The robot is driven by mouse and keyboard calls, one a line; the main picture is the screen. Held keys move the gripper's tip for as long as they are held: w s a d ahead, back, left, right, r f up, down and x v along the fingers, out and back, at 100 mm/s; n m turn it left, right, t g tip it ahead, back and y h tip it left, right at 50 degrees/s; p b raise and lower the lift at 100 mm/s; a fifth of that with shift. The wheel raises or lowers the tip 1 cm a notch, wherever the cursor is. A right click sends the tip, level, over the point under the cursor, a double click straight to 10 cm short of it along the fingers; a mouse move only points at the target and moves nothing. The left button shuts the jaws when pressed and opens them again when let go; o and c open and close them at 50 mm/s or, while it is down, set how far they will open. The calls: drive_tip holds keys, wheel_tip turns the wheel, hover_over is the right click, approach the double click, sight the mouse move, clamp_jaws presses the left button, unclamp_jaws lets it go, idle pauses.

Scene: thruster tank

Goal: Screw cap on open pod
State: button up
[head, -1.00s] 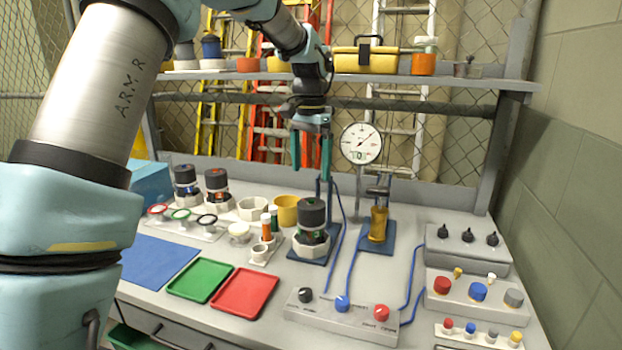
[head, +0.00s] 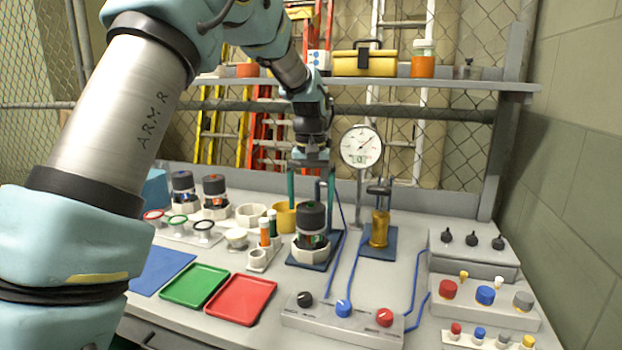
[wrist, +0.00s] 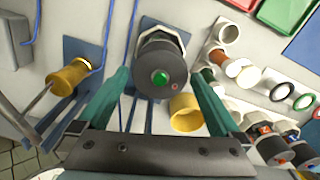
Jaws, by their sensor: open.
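A pod (head: 312,242) with a dark cylindrical cap (head: 311,215) stands upright in a white octagonal holder on a blue pad. I cannot tell whether the cap is threaded on or only resting. My gripper (head: 311,186) is open and empty, pointing down above and behind the pod in the head view. In the wrist view my gripper (wrist: 159,80) has one teal finger on each side of the cap, with gaps on both sides.
A yellow cup (head: 284,218) and a rack with orange and green tubes (head: 264,232) stand left of the pod. A brass fixture (head: 379,230) and dial gauge (head: 360,147) stand right. Two more capped pods (head: 215,192) are at the left. A knob panel (head: 343,318) lies in front.

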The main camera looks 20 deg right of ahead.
drive_tip(key=shift+f, duration=1.15)
drive_tip(key=shift+c, duration=0.4)
drive_tip(key=c, duration=0.9)
drive_tip(key=o, duration=0.8)
drive_tip(key=shift+c, duration=0.2)
drive_tip(key=c, duration=0.7)
drive_tip(key=shift+r, duration=0.1)
drive_tip(key=m+p, duration=0.2)
drive_tip(key=m, duration=0.3)
drive_tip(key=shift+m+p, duration=1.2)
drive_tip(key=shift+m, duration=1.4)
